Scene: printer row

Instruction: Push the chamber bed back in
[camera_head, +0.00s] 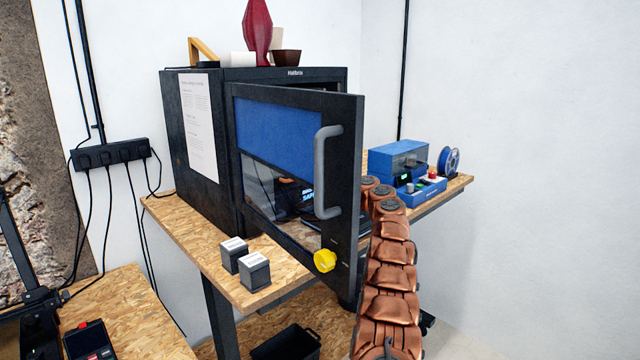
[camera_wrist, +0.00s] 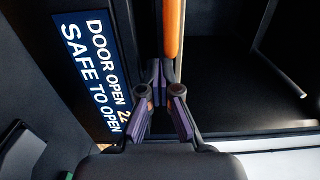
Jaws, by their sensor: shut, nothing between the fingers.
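The printer (camera_head: 200,135) is a black cabinet on a chipboard bench, its door (camera_head: 352,215) swung open towards me. In the head view the door hides my gripper and most of the chamber. In the wrist view my gripper (camera_wrist: 160,88) is shut and empty, with purple pads. An orange bar (camera_wrist: 172,28) with a pale strip beside it lies just beyond the fingertips. It looks like the front edge of the chamber bed, but I cannot tell how far out the bed is. The dark chamber interior (camera_wrist: 225,85) is to its right. I cannot tell whether the fingertips touch the bar.
A screen (camera_wrist: 90,70) reading "DOOR OPEN SAFE TO OPEN" is left of my fingers. Two small grey boxes (camera_head: 254,271) stand at the bench front. A blue machine (camera_head: 398,160) stands right of the printer.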

